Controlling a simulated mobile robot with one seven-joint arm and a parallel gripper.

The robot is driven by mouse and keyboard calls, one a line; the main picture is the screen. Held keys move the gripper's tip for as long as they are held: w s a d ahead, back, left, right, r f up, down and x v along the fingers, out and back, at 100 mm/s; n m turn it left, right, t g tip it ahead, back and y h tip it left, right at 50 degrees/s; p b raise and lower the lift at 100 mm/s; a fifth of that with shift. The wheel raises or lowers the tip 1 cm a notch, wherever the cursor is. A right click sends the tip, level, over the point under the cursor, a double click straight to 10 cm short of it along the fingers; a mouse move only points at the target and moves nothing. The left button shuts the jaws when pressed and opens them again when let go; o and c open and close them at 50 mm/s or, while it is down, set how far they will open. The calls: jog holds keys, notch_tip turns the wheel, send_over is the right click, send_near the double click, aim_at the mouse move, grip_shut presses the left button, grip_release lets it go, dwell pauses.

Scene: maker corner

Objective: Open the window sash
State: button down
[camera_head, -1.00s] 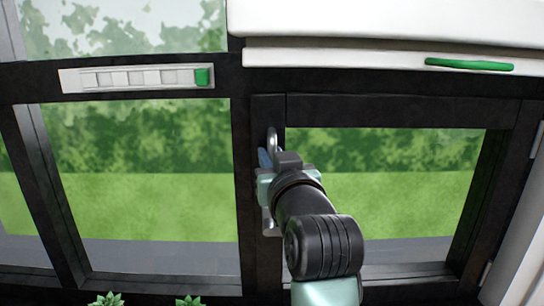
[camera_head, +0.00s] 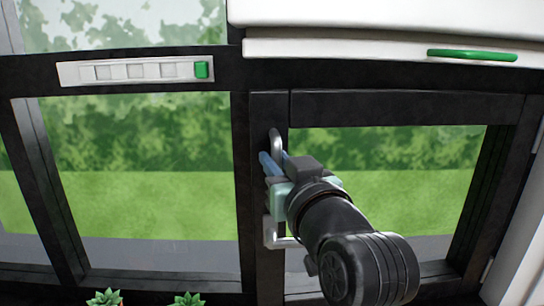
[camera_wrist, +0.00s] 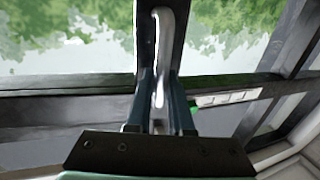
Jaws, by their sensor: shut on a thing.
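The window sash (camera_head: 400,108) is a black-framed pane on the right of the head view, with hinges along its right side. Its silver bar handle (camera_head: 275,143) is upright on the left stile; it also shows in the wrist view (camera_wrist: 164,28). My gripper (camera_head: 271,165) is shut on the handle, with its blue fingers on either side of the bar. The handle's middle is hidden by the gripper, while its upper and lower ends show. The sash looks closed or nearly so; I cannot tell if there is a small gap.
A white cabinet (camera_head: 350,20) with a green handle (camera_head: 472,55) hangs above the sash. A white strip with a green end (camera_head: 135,70) is on the window frame at left. Two small plants (camera_head: 187,299) stand at the bottom edge. A white panel (camera_head: 522,250) is at right.

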jog(key=shift+n+g+y, duration=0.3)
jog(key=shift+n+y, duration=0.2)
jog(key=shift+y, duration=0.2)
jog(key=v, duration=0.4)
jog(key=shift+s+a, duration=0.2)
jog(key=shift+s, duration=0.25)
jog(key=c, duration=0.8)
grip_release()
jog(key=b+v, duration=0.5)
jog(key=v, duration=0.8)
jog(key=shift+w, duration=0.1)
